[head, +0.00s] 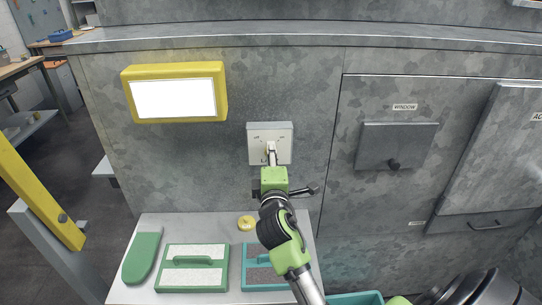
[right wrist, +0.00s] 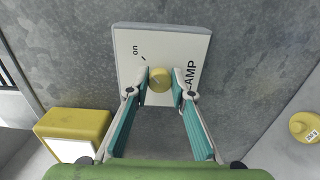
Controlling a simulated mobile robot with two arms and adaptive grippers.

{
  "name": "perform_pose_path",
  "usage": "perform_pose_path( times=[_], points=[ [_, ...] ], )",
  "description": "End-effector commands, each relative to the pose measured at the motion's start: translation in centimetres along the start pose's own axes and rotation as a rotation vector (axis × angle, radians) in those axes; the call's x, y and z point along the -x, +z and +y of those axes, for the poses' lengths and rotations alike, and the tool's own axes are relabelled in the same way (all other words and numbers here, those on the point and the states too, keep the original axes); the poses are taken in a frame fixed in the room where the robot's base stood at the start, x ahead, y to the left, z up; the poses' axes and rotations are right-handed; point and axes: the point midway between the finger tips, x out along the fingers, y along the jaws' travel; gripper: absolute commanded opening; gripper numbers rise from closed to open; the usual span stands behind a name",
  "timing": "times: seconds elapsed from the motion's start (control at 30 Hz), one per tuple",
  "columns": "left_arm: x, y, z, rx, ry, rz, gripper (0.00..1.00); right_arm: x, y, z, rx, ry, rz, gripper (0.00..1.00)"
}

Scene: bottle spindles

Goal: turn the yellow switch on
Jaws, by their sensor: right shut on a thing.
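The yellow switch (right wrist: 161,79) is a round knob on a pale plate (right wrist: 128,45) on the grey metal wall. In the head view the plate (head: 284,130) is upright, with the knob hidden behind my gripper. My right gripper (head: 271,149) reaches up to the plate; in the right wrist view its fingers (right wrist: 162,83) are closed on both sides of the knob. I cannot tell the knob's exact turn angle. My left gripper is not in view.
A yellow-framed box with a bright white panel (head: 174,99) is on the wall at left. Below, a pale shelf (head: 147,225) holds a green paddle (head: 143,257), a green-handled board (head: 192,276), a teal-edged board (head: 249,265) and a yellow round piece (head: 247,223). A "WINDOW" panel (head: 398,143) is to the right.

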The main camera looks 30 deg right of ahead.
Motion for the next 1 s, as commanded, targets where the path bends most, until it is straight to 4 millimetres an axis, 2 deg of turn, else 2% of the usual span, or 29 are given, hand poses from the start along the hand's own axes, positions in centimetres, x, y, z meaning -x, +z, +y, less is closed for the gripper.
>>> perform_pose_path(
  times=[0.37,0.4,0.47,0.83,1.0],
  points=[
    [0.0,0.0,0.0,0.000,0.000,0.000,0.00,0.0,0.0,-0.1,-0.008,-0.002,-0.001,0.00],
    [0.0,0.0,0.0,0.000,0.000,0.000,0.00,0.0,0.0,-0.1,-0.007,-0.002,-0.001,0.24],
    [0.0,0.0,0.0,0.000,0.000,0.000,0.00,0.0,0.0,-0.1,-0.007,-0.002,-0.001,0.38],
    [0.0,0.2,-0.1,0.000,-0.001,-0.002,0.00,0.3,0.0,-0.1,-0.005,-0.002,0.000,0.38],
    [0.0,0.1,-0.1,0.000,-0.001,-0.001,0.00,2.6,0.0,-0.2,-0.007,-0.004,0.001,0.38]
  ],
)
